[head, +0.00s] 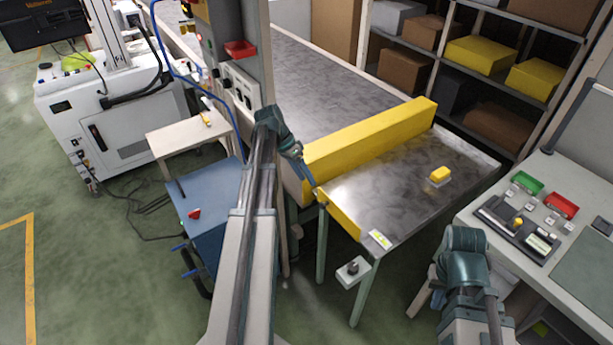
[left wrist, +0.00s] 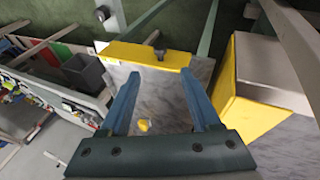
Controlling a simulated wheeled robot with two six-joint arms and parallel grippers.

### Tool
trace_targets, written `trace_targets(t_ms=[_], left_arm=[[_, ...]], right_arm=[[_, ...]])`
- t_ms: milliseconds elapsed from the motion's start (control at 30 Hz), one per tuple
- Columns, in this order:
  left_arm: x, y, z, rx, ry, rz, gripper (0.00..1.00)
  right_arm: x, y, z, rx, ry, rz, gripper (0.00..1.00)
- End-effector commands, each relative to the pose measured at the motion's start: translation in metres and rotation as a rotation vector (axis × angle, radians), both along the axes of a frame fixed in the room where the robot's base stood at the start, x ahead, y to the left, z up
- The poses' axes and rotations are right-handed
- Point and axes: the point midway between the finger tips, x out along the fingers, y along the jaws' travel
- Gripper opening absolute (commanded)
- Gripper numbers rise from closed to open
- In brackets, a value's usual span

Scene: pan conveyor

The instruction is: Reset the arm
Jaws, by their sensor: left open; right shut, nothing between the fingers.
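My left arm reaches up the middle of the head view and bends down at its far end. My left gripper (head: 314,187) is over the near left edge of the metal conveyor table, by the yellow bar (head: 370,140). In the left wrist view its two blue fingers (left wrist: 159,85) are spread apart with nothing held. The grey table top and a small yellow piece show beyond them. My right arm is folded at the lower right of the head view, beside the white workbench. Its gripper fingers are hidden.
A small yellow block (head: 440,174) sits on the metal table (head: 380,197). A white workbench (head: 490,213) with green (head: 527,182) and red (head: 562,205) trays stands at right. A post with a red box (head: 240,49) and a blue cart (head: 205,187) are close left of my left arm.

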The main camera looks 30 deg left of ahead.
Motion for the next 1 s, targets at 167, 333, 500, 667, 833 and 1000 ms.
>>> trace_targets(t_ms=[167, 333, 500, 667, 833, 1000], left_arm=[[0.0, 0.0, 0.0, 0.0, 0.0, 0.0, 0.64], [0.0, -0.001, 0.0, 0.0, 0.001, 0.0, 0.64], [-0.003, -0.042, -0.004, 0.027, 0.041, -0.016, 0.64], [-0.018, -0.131, -0.012, 0.116, 0.128, -0.042, 0.64], [-0.049, -0.217, -0.019, 0.24, 0.196, -0.055, 0.64], [-0.09, -0.285, -0.023, 0.372, 0.216, -0.058, 0.64]], right_arm=[[0.0, 0.0, 0.0, 0.0, 0.0, 0.0, 0.0], [0.0, 0.0, 0.0, 0.0, 0.0, 0.0, 0.0], [0.0, 0.0, 0.0, 0.0, 0.0, 0.0, 0.0], [0.0, 0.0, 0.0, 0.0, 0.0, 0.0, 0.0], [0.0, 0.0, 0.0, 0.0, 0.0, 0.0, 0.0], [0.0, 0.0, 0.0, 0.0, 0.0, 0.0, 0.0]])
